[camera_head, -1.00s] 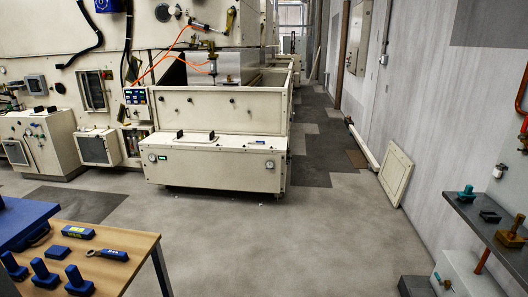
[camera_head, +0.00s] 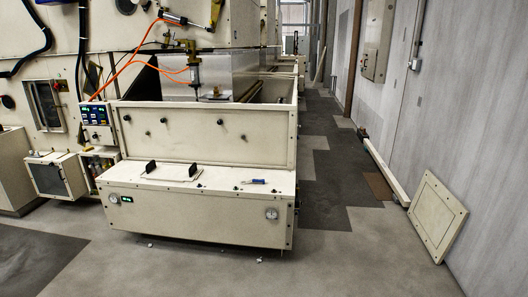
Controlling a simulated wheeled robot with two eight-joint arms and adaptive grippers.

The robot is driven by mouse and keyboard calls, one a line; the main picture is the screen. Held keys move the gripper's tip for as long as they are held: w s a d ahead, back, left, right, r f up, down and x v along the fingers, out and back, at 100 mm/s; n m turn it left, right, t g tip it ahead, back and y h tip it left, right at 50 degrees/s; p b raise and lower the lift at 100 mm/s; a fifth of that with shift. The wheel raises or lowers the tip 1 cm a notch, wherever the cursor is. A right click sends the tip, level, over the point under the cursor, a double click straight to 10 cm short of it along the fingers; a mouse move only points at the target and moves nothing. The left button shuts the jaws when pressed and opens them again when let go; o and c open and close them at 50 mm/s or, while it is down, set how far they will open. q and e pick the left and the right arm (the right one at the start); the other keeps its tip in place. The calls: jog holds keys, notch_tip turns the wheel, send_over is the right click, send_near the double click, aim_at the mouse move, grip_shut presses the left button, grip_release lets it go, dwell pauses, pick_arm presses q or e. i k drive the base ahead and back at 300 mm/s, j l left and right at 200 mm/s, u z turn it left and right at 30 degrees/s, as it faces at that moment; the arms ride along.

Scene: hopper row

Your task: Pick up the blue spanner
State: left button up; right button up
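A small item with blue on it (camera_head: 254,181) lies on the front ledge of the cream machine (camera_head: 200,220), right of the middle. It is too small to tell whether it is a spanner. The wooden table with several blue tools, seen earlier at the lower left, is out of view now. Neither of my grippers is in view.
Two dark upright handles (camera_head: 150,167) stand on the same ledge. A cream panel (camera_head: 437,215) leans against the right wall. A dark walkway runs back between machine and wall.

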aim_at(255, 180)
jog(key=i+u, duration=0.1)
jog(key=i, duration=0.5)
jog(key=i+l+u, duration=0.1)
jog(key=i, duration=0.5)
jog(key=i+l+u, duration=0.1)
jog(key=i, duration=2.2)
jog(key=k+z, duration=0.1)
jog(key=z, duration=1.3)
jog(key=k+l+z, duration=0.1)
jog(key=k, duration=0.2)
jog(key=k+l, duration=0.1)
jog(key=k, duration=0.2)
jog(key=z, duration=0.05)
